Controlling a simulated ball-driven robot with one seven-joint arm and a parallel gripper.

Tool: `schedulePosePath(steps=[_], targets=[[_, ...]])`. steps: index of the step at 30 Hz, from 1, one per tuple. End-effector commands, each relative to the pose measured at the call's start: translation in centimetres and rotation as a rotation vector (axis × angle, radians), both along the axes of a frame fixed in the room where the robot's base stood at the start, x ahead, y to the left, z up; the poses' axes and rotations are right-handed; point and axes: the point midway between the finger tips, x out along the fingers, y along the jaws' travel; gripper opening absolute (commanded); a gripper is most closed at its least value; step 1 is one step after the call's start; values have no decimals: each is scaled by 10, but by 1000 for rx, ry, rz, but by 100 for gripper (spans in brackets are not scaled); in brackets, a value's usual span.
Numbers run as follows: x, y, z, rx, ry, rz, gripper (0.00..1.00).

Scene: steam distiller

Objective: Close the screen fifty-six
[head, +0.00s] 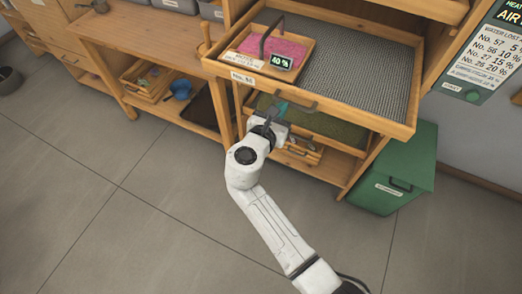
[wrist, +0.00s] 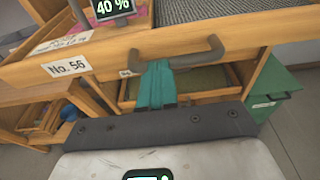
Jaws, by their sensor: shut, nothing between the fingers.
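Screen fifty-six (head: 312,106) is a wooden tray with a grey mesh floor, standing out of the rack. Its front carries the label No. 56 (head: 243,78), which also shows in the wrist view (wrist: 67,67). Its dark bar handle (wrist: 180,59) is on the front; my gripper's teal fingers (wrist: 157,72) are shut and empty, just at the handle's left part. Whether they touch it I cannot tell. In the head view my gripper (head: 282,109) is below the front edge. A small box with pink material (head: 275,46) and a 40 % display (head: 281,62) sits in the tray.
A lower screen with green contents (head: 325,127) lies beneath. A green bin (head: 395,170) stands at the right. A wooden workbench (head: 140,35) with a shelf is at the left. The tiled floor (head: 90,200) is clear in front.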

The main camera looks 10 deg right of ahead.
Motion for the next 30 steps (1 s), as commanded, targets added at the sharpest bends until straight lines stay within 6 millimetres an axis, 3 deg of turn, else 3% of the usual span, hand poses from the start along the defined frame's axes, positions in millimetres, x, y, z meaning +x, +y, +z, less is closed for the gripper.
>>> schedulePosePath(steps=[9,18,24,30], targets=[[74,-56,-3,2,-1,-5,0],[134,-99,-5,0,0,-3,0],[160,-117,-3,-1,-1,-2,0],[173,-127,-2,0,1,-1,0]])
